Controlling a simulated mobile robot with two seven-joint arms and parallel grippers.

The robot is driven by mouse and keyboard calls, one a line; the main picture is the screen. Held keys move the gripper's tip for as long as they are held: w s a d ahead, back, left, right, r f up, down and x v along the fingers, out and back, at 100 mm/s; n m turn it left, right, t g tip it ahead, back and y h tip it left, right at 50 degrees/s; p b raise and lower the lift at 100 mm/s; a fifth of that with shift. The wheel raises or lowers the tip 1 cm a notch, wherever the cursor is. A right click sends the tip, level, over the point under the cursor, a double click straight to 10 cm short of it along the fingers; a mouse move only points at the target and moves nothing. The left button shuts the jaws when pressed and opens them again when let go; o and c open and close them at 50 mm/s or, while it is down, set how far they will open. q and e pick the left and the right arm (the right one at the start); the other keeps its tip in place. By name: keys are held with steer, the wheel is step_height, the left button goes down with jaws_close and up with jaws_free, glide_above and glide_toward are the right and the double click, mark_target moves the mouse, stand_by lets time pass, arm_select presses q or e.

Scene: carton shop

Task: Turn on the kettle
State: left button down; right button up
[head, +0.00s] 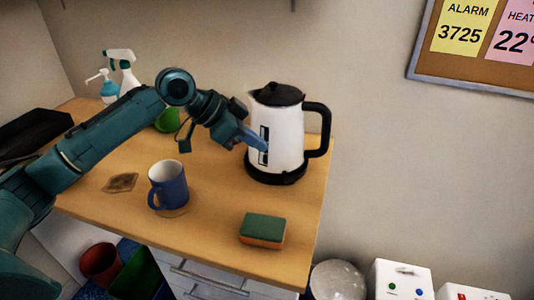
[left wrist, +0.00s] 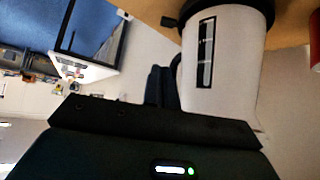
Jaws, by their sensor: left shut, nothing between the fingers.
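The white kettle (head: 288,136) has a black lid, black handle and black base, and stands upright at the right end of the wooden counter. Its handle points right. A dark-framed level window is on its left side. My left gripper (head: 259,143) is shut and empty, with its tips at the kettle's left side by the window. Whether the tips touch the kettle I cannot tell. In the left wrist view the kettle (left wrist: 228,75) appears tilted close in front, with its window strip showing. No lit switch can be made out. My right gripper is not in view.
A blue mug (head: 167,186) stands on the wooden counter (head: 212,223), with a green sponge (head: 262,230) near the front edge. Spray bottles (head: 121,70) and a green object (head: 167,119) are behind my arm. A brown packet (head: 120,182) lies left of the mug.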

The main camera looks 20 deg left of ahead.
arm_select(q)
glide_above(288, 180)
steer(key=s+a, duration=0.1)
step_height(288, 180, down, 6)
step_height(288, 180, down, 3)
steer(key=shift+s+a+r+p, duration=0.1)
steer(key=shift+s+p, duration=0.05)
steer(key=shift+p, duration=0.5)
steer(key=shift+f, duration=0.7)
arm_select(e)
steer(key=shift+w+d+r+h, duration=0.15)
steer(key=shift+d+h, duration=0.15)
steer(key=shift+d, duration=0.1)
